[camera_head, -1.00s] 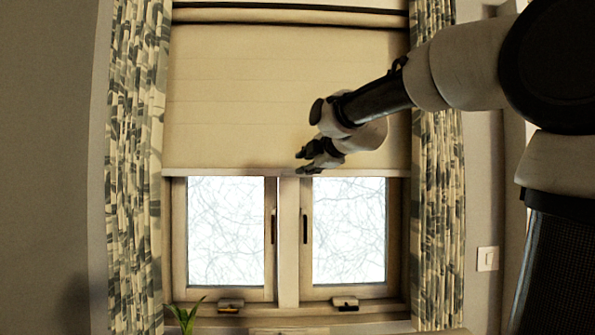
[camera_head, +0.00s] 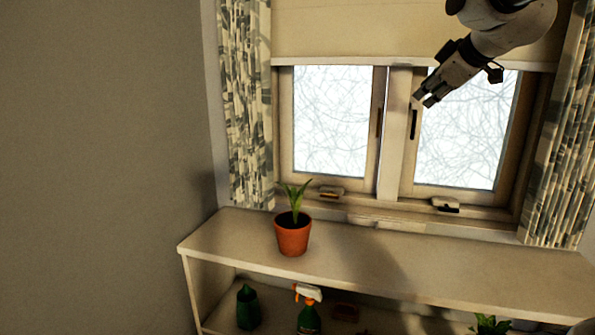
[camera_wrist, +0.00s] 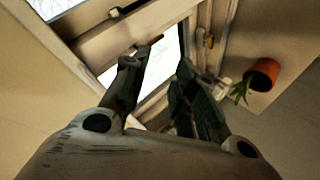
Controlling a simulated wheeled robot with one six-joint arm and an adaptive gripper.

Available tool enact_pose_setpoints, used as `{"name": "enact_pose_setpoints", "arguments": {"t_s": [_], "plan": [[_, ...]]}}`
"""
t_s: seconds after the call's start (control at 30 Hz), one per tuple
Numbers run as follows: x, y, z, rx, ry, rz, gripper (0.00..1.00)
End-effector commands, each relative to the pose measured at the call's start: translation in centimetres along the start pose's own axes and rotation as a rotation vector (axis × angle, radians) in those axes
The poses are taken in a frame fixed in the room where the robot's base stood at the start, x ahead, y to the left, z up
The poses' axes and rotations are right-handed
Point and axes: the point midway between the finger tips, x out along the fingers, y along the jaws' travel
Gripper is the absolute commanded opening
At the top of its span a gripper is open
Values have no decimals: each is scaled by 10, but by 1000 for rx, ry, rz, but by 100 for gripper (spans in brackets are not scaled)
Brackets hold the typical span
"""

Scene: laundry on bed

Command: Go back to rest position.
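My gripper (camera_head: 426,99) is at the upper right in the head view, in front of the right window pane and well above the shelf. Its fingers point down and to the left. In the wrist view the two dark fingers of my gripper (camera_wrist: 160,88) stand apart with a gap between them. Nothing is held between them. The window frame shows through the gap.
A potted plant (camera_head: 292,236) stands on the shelf top (camera_head: 390,262) below the window (camera_head: 330,120). A green container (camera_head: 247,307) and a spray bottle (camera_head: 309,316) stand on the lower shelf. Curtains (camera_head: 245,100) hang at both sides. The shelf top right of the pot is clear.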

Motion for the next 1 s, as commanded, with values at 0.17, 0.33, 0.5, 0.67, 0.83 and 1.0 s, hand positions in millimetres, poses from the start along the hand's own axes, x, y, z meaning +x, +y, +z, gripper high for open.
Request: {"name": "enact_pose_setpoints", "arguments": {"t_s": [0.17, 0.33, 0.5, 0.67, 0.83, 1.0], "plan": [[-33, -109, 102, 514, -304, -186, 28], [-86, -194, 185, 827, -582, -210, 28], [-122, -239, 232, 872, -667, -197, 28], [-130, -238, 231, 877, -630, -176, 28], [-130, -237, 230, 878, -628, -175, 28], [-130, -237, 230, 877, -627, -175, 28]]}}
